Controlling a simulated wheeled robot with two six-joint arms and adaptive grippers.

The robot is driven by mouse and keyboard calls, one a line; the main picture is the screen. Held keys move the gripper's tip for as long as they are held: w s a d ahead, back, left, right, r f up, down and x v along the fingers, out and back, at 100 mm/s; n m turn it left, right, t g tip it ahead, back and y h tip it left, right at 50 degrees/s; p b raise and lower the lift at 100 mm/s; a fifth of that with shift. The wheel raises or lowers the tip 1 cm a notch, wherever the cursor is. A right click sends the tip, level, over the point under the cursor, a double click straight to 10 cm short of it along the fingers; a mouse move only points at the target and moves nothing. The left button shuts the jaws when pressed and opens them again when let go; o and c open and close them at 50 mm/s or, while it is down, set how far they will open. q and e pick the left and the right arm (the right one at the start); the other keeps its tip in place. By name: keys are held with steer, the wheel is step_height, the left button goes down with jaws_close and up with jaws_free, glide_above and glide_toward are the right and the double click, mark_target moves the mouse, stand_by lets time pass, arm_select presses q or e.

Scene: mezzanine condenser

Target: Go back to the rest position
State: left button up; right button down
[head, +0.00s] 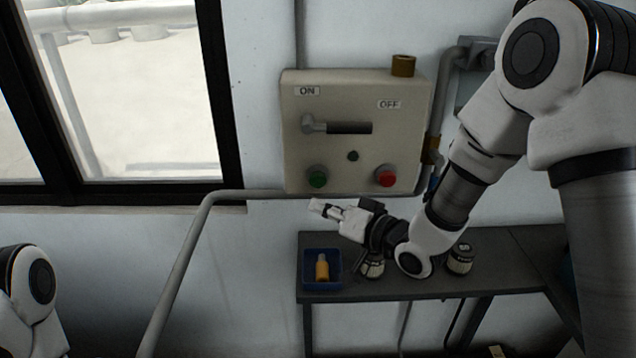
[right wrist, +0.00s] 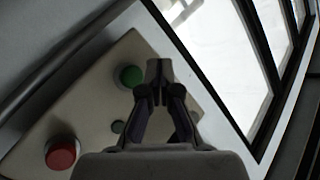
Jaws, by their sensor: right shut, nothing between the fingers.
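My right gripper (head: 326,209) is shut and empty in the head view. It is below the control box (head: 290,130) and above the table's left part. In the right wrist view my right gripper (right wrist: 158,68) points past the green button (right wrist: 130,77), with the red button (right wrist: 62,152) at the lower left. The head view also shows the green button (head: 317,176) and the red button (head: 386,176) low on the box. The lever handle (head: 314,124) is at the left, ON end of its slot. My left gripper is not in view; only part of my left arm shows at the lower left.
A dark table (head: 480,282) stands against the wall. On it are a blue bin (head: 304,284) holding an orange-yellow bottle (head: 322,268), and dark-and-pale round items (head: 460,259). A brass-coloured cylinder (head: 403,66) sits on the box. A grey pipe (head: 188,255) runs down left; a window is beyond.

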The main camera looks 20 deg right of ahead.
stand_by(0.3)
steer(key=s+f+m+g+h, duration=0.15)
steer(key=s+f, duration=0.35)
steer(key=f, duration=0.5)
steer(key=s+d+f+g+h, duration=0.1)
steer(key=s+f+g, duration=0.25)
steer(key=f, duration=0.55)
steer(key=s+f+m+g+h, duration=0.15)
steer(key=s+f, duration=0.35)
steer(key=f, duration=0.5)
steer(key=s+d+f+n+g+h, duration=0.2)
steer(key=s+d+f+g, duration=0.1)
steer(key=s, duration=0.6)
steer(key=s+d+f+n+g+h, duration=0.2)
steer(key=s+f+g, duration=0.3)
steer(key=s, duration=0.5)
steer(key=shift+s+d+f, duration=0.25)
steer(key=shift+s+d, duration=0.05)
steer(key=shift+d, duration=0.4)
